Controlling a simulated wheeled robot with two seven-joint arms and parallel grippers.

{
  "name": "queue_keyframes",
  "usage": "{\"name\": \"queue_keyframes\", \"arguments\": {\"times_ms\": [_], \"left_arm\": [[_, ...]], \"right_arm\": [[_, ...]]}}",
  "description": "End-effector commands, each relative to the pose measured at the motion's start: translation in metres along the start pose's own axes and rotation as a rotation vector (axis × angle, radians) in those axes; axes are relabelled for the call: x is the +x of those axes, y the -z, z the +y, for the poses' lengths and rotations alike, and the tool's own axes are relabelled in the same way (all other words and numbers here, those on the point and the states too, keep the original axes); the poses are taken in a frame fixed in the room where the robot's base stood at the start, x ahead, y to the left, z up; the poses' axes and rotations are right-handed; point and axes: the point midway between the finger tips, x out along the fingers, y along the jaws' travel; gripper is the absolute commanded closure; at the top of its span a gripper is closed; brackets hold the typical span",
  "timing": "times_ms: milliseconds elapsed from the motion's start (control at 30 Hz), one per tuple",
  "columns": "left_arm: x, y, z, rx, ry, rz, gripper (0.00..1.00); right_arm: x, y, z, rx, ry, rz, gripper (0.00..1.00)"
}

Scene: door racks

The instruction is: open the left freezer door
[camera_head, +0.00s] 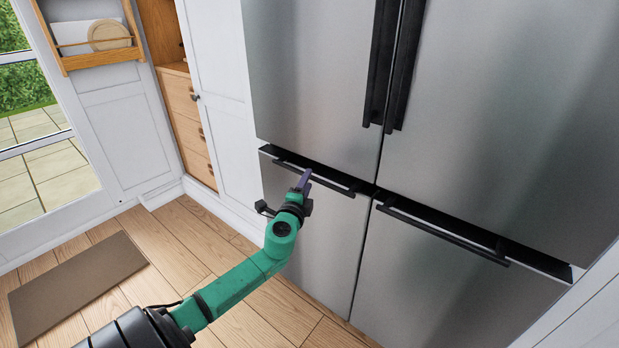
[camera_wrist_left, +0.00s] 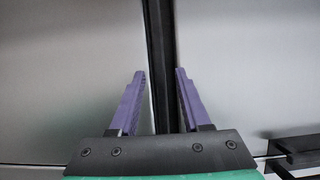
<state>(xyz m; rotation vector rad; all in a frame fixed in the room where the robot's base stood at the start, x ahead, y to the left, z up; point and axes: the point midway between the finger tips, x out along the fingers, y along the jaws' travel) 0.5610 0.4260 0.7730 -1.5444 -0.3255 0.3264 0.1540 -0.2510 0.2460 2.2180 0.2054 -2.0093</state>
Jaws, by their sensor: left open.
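The left freezer door (camera_head: 305,235) is the lower left steel panel of the fridge and looks shut, flush with its neighbour. Its black horizontal handle (camera_head: 335,184) runs along its top edge. My left gripper (camera_head: 305,178) is at this handle, left of its middle, with its purple fingers open. In the left wrist view the open fingers (camera_wrist_left: 158,85) stand either side of a dark strip (camera_wrist_left: 158,40) at the door's top edge. I cannot tell whether they touch the handle. My right gripper is not in view.
The right freezer door (camera_head: 450,275) with its handle (camera_head: 440,230) is beside it. Tall upper doors (camera_head: 310,75) with vertical handles (camera_head: 380,60) are above. White cabinets (camera_head: 220,70) stand at left. The wooden floor (camera_head: 190,235) is clear except for a brown mat (camera_head: 75,285).

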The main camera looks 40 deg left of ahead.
Motion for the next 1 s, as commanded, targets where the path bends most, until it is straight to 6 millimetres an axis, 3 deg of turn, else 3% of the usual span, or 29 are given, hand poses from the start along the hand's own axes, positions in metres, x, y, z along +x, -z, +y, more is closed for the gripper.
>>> {"name": "queue_keyframes", "arguments": {"times_ms": [100,200,467,600,1000], "left_arm": [[0.021,0.0,0.0,-0.001,0.002,-0.001,0.53],[0.03,0.0,0.0,-0.001,0.0,0.0,0.53],[0.032,0.0,0.001,-0.001,-0.001,0.001,0.53],[0.032,0.0,0.001,-0.001,-0.001,0.001,1.0],[0.032,0.0,0.001,-0.001,-0.002,0.001,1.0]], "right_arm": [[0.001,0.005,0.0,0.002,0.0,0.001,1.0],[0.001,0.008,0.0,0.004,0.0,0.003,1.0],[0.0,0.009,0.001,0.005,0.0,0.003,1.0],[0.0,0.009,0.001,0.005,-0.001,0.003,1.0],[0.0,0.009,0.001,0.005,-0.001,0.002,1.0]]}}
